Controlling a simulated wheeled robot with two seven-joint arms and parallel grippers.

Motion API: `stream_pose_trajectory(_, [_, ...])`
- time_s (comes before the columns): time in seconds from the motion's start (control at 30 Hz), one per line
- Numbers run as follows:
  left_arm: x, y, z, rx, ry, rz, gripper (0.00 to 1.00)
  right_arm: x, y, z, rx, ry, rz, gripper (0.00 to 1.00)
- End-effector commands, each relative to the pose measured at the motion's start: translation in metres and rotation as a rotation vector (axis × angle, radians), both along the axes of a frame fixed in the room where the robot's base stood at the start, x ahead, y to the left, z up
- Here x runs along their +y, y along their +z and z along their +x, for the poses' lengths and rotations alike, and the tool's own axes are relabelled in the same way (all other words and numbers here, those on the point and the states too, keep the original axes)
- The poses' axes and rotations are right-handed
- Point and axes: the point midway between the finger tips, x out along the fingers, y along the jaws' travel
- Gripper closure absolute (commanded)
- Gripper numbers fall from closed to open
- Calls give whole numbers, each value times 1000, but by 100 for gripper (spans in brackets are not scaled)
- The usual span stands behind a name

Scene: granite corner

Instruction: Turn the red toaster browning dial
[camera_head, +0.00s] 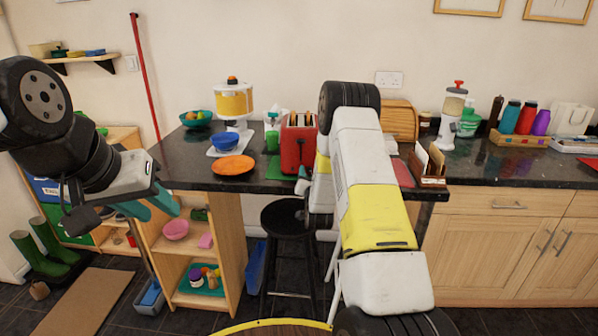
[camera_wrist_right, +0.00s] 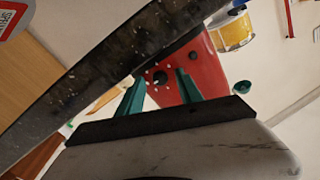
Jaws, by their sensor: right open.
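The red toaster (camera_head: 298,146) stands on the dark granite counter with bread in its top slots; my right arm covers its right side. In the right wrist view the toaster (camera_wrist_right: 205,72) fills the upper middle, tilted by the camera's angle. A dark round dial (camera_wrist_right: 160,77) shows on its face. My right gripper (camera_wrist_right: 160,80) is open, its two teal fingers on either side of the dial in that view. I cannot tell whether they touch it. My left gripper (camera_head: 150,204) is at the left, away from the toaster, with its teal fingers apart and nothing visible between them.
An orange plate (camera_head: 233,165), a blue bowl (camera_head: 224,140) and a yellow-banded dispenser (camera_head: 234,103) stand left of the toaster. A wooden bread box (camera_head: 399,120) is to its right. A black stool (camera_head: 286,218) stands below. The counter edge (camera_wrist_right: 75,95) crosses the right wrist view.

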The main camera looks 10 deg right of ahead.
Motion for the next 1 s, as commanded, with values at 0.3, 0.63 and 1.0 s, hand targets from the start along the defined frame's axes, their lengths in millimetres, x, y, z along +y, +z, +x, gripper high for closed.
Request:
stream_pose_trajectory(0.3, [0,0,0,0,0,0,64,0,0,0,0,0,0,83])
stream_pose_trajectory(0.63, [0,0,0,0,0,0,64,0,0,0,1,0,-5,100])
stream_pose_trajectory(1.0, [0,0,0,0,0,0,64,1,1,0,31,3,-151,100])
